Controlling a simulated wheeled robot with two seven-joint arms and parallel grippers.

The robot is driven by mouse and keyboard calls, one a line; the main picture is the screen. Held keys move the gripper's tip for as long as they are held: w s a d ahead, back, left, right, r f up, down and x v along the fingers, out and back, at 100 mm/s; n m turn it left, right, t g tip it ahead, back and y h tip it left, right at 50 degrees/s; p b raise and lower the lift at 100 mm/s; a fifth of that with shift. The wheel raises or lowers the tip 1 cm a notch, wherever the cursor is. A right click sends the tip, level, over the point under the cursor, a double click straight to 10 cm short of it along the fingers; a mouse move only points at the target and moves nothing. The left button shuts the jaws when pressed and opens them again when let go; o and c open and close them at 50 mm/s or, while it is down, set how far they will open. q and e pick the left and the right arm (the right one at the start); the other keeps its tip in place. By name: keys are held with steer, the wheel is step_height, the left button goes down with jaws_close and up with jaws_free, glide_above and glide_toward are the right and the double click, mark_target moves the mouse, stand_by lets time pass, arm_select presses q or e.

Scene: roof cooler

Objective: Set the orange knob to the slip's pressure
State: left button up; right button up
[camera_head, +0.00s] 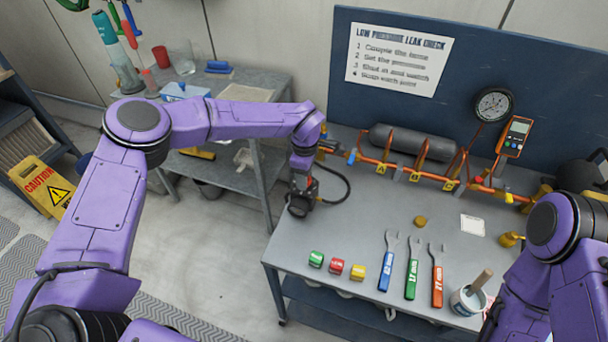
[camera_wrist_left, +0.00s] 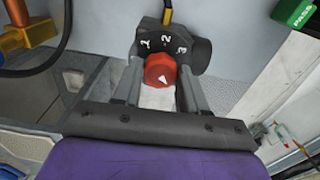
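In the left wrist view, the orange-red knob (camera_wrist_left: 160,69) carries a white pointer mark and sits on a dark housing (camera_wrist_left: 188,52) marked 1, 2 and 3. My left gripper (camera_wrist_left: 159,76) has one finger on each side of the knob; whether they press on it is unclear. In the head view my left gripper (camera_head: 302,198) is at the table's left end and the knob cannot be made out. A small white slip (camera_head: 473,225) lies on the table at the right; its writing is too small to read. My right arm (camera_head: 560,235) enters at the right, its gripper not visible.
A round gauge (camera_head: 493,104) and an orange meter (camera_head: 514,136) are above the orange pipework and grey cylinder (camera_head: 412,143). The middle of the table (camera_head: 370,210) is clear.

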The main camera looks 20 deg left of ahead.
arm_select(q)
steer(key=o, duration=0.4)
steer(key=shift+w+r, duration=0.1)
step_height(320, 180, up, 11)
steer(key=b, duration=0.3)
steer(key=shift+f, duration=0.2)
